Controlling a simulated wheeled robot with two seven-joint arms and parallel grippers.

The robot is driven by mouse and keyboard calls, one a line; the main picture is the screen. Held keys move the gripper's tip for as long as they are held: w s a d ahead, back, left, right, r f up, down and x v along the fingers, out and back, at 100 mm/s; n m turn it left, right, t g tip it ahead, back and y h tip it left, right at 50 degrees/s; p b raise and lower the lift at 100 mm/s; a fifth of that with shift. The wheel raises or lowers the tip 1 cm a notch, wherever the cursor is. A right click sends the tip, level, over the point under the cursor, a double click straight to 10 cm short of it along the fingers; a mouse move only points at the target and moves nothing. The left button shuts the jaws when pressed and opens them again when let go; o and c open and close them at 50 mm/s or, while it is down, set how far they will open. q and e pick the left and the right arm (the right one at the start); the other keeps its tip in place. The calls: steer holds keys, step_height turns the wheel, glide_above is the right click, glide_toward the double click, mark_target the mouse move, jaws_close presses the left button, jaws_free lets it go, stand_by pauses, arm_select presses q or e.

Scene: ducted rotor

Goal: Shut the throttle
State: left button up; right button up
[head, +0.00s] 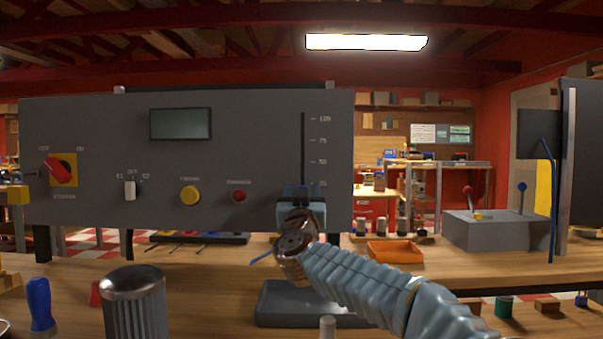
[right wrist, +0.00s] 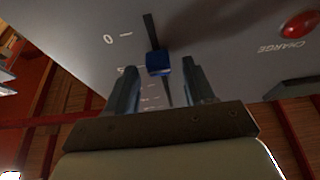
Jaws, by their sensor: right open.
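The throttle is a blue lever knob (right wrist: 158,62) in a dark vertical slot (head: 303,145) on the grey control panel (head: 100,125). In the head view my right gripper covers the slot's lower end and hides the knob. My left gripper is out of view.
The panel also has a red-and-yellow rotary switch (head: 62,170), a white toggle (head: 130,190), a yellow button (head: 190,195) and a red button (head: 239,196). A ribbed metal cylinder (head: 135,305) and a blue handle (head: 39,303) stand in front. An orange tray (head: 394,252) lies right.

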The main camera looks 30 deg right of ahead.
steer(key=r, duration=0.2)
steer(key=r+p, duration=0.1)
steer(key=shift+s+a+r, duration=0.2)
steer(key=shift+s+r, duration=0.05)
steer(key=shift+r, duration=0.1)
steer(key=s+a+r+p, duration=0.2)
steer(key=s+a+r, duration=0.5)
steer(key=s, duration=0.4)
steer(key=shift+s+r, duration=0.25)
steer(key=shift+r, duration=0.55)
steer(key=shift+c, duration=0.4)
steer(key=s+d+f+m+g+y+p, duration=0.15)
steer(key=d+f+m+y+p, duration=0.35)
steer(key=f+m+y, duration=0.6)
steer(key=w+d+f+m+h+b, duration=0.1)
steer(key=w+d+m+h, duration=0.1)
steer(key=w, duration=1.1)
steer(key=shift+d+f+m, duration=0.15)
steer(key=shift+d+m, duration=0.15)
steer(key=shift+d, duration=0.3)
steer(key=shift+c, duration=0.2)
